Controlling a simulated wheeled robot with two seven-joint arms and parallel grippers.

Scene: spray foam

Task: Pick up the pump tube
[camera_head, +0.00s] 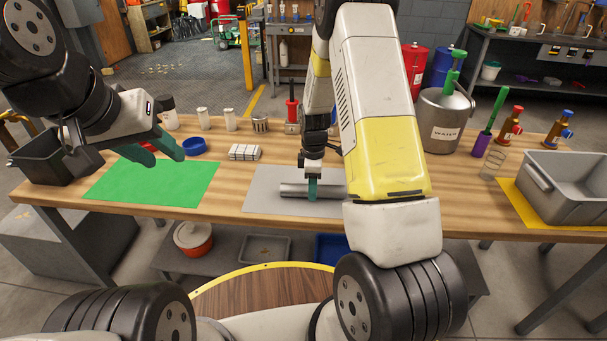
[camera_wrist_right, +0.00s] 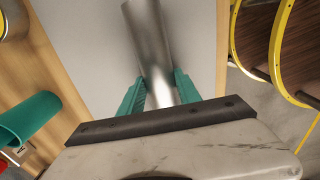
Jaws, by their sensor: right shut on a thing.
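The pump tube, a shiny metal cylinder (camera_head: 292,190), lies level across the grey mat (camera_head: 262,203) in the head view. My right gripper (camera_head: 312,189) reaches down from above and is shut around the tube near its middle. In the right wrist view the tube (camera_wrist_right: 150,45) runs between the two green fingers of the right gripper (camera_wrist_right: 161,92). I cannot tell whether the tube touches the mat or is slightly above it. My left gripper (camera_head: 164,150) is open and empty above the green mat (camera_head: 150,186).
A grey bin (camera_head: 570,185) stands on a yellow mat at the right. A blue ring (camera_head: 193,146), a striped block (camera_head: 244,152) and several jars are at the back left.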

